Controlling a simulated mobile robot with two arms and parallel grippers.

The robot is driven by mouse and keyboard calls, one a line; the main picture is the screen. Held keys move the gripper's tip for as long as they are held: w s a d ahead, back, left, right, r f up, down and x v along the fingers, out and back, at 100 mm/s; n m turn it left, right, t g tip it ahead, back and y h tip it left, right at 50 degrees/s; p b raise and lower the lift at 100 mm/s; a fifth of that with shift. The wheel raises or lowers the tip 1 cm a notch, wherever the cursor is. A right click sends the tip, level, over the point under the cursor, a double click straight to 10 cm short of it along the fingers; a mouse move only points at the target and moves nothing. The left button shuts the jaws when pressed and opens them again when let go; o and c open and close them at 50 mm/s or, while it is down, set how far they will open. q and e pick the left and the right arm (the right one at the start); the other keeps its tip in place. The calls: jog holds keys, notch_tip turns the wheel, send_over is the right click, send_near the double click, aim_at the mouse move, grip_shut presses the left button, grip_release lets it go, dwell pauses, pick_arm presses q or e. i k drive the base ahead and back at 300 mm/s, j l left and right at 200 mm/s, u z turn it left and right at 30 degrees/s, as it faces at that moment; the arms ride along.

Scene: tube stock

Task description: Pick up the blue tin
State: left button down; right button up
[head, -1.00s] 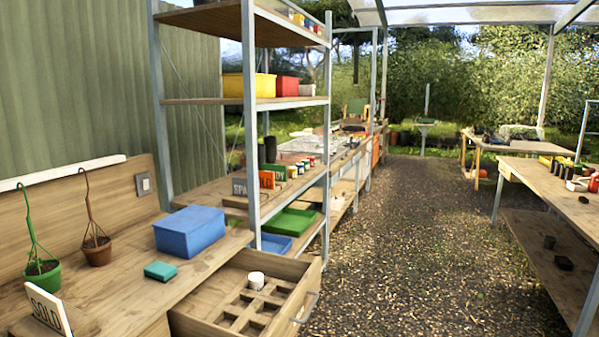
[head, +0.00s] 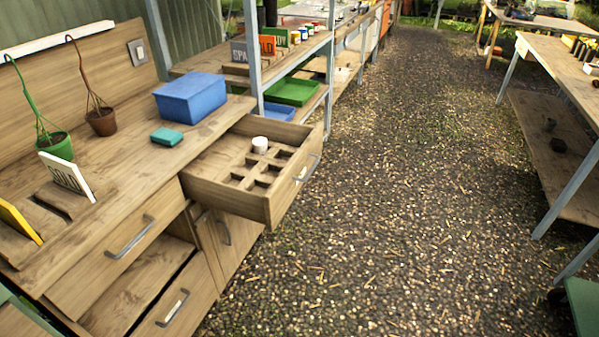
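A blue lidded box (head: 190,98) sits on the wooden bench at the left, near the shelf rack. A small teal box (head: 167,137) lies in front of it. A small white tin or pot (head: 260,145) stands in the open, divided drawer (head: 224,196). Neither of my grippers is in view.
The open drawer juts out over the gravel path (head: 370,200), which is clear in the middle. Another table (head: 562,62) is at the right.

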aim_at(303, 31)
jog(key=i+l+z, duration=0.45)
jog(key=i, duration=0.3)
jog(key=i+l+z, duration=0.25)
jog(key=i, duration=0.2)
jog(key=i+l+z, duration=0.25)
jog(key=i, duration=0.15)
jog(key=i+j+u, duration=0.1)
jog(key=i+u, duration=0.2)
jog(key=i, duration=0.3)
jog(key=i+u, duration=0.25)
jog(key=i, duration=0.4)
jog(key=i+l+u, duration=0.3)
jog(key=i, duration=0.3)
jog(key=i+j, duration=0.05)
jog(key=j, duration=0.05)
